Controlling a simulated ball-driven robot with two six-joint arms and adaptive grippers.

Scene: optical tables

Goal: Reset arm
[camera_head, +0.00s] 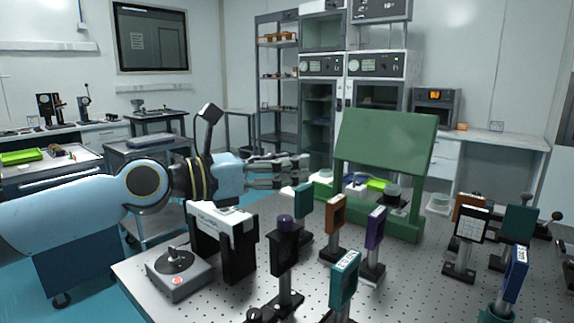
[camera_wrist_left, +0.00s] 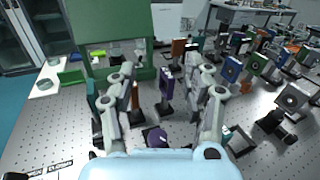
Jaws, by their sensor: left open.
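My left arm (camera_head: 70,205) reaches in from the left, light blue with black joints. My left gripper (camera_head: 298,170) points right, held above the optical table (camera_head: 210,300), with its fingers apart and nothing between them. In the left wrist view the open gripper (camera_wrist_left: 160,88) spans the picture's middle, and the table's optic mounts show below and beyond its fingers. My right arm and gripper are in neither view.
A green upright panel (camera_head: 387,140) stands behind the gripper. Orange (camera_head: 335,214), purple (camera_head: 375,228) and teal (camera_head: 344,280) plates on posts stand below and in front. A white-and-black device (camera_head: 225,232) and a joystick box (camera_head: 180,268) sit at the table's left. More mounts crowd the right.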

